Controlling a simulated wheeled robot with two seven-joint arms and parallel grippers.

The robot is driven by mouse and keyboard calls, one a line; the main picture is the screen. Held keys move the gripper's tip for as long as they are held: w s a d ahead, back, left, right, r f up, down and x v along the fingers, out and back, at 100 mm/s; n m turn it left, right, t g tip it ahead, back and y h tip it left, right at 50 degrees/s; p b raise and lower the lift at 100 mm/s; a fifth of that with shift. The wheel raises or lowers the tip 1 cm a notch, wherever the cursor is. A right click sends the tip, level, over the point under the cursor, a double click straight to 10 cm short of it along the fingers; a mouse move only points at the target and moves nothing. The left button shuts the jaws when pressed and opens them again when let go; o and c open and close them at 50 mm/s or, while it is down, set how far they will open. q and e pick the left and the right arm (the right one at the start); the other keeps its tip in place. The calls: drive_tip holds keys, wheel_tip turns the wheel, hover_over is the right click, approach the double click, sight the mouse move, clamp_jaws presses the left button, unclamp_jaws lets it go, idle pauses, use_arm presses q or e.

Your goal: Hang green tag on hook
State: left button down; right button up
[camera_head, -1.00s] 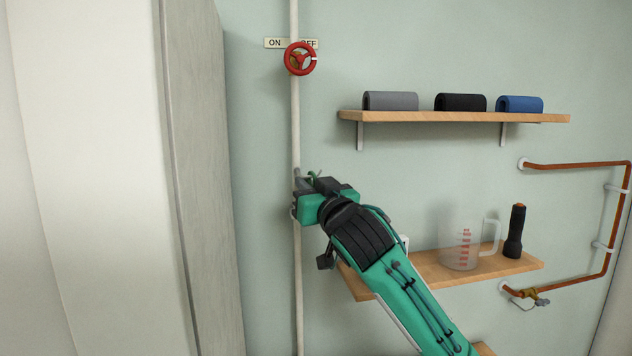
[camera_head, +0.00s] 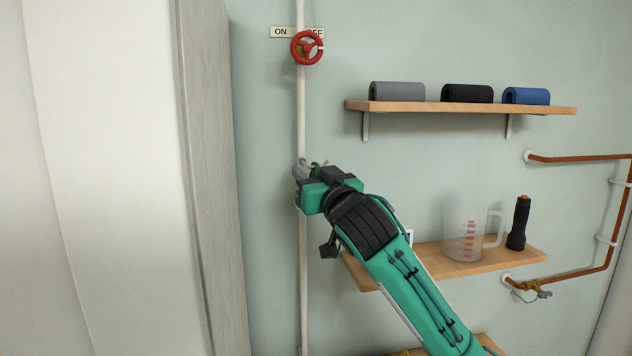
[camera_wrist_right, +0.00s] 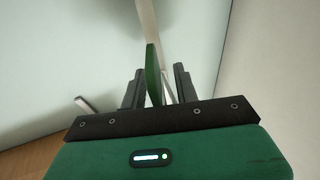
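The green tag (camera_wrist_right: 153,76) shows nearly edge-on between the fingers of my right gripper (camera_wrist_right: 158,84) in the right wrist view. The fingers stand apart around it, with a gap on the right side of the tag. In the head view my right gripper (camera_head: 310,172) is at the pale vertical pipe, and a small bit of the green tag (camera_head: 316,168) shows there. I cannot make out the hook clearly; the gripper covers that spot, so whether the tag hangs on it cannot be told. My left gripper is out of view.
An upper shelf (camera_head: 460,107) holds rolled cloths. A lower shelf (camera_head: 470,266) behind my right arm holds a measuring jug (camera_head: 463,235) and a flashlight (camera_head: 519,222). A tall pale cabinet (camera_head: 110,180) stands left.

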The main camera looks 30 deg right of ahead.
drive_tip(key=shift+s+f, duration=0.2)
drive_tip(key=shift+s, duration=0.15)
drive_tip(key=b+v, duration=0.6)
drive_tip(key=v, duration=0.7)
drive_tip(key=a+f+n+g, duration=0.15)
drive_tip(key=f+g, duration=0.25)
drive_tip(key=f, duration=1.3)
drive_tip(key=a+f+m+g, duration=0.15)
drive_tip(key=f+g, duration=0.25)
drive_tip(key=f, duration=1.3)
drive_tip(key=s+a+f+n+g, duration=0.3)
drive_tip(key=s+f+g, duration=0.6)
drive_tip(key=s+f, duration=1.6)
wheel_tip(320, 180, down, 32)
drive_tip(key=g+b, duration=0.1)
drive_tip(key=b, duration=0.1)
drive_tip(key=s+d+f+g, duration=0.1)
drive_tip(key=s+d+f, duration=0.1)
drive_tip(key=s+f, duration=1.8)
drive_tip(key=shift+d+f+m+b, duration=0.3)
drive_tip(key=shift+d+f, duration=0.1)
drive_tip(key=shift+f, duration=0.3)
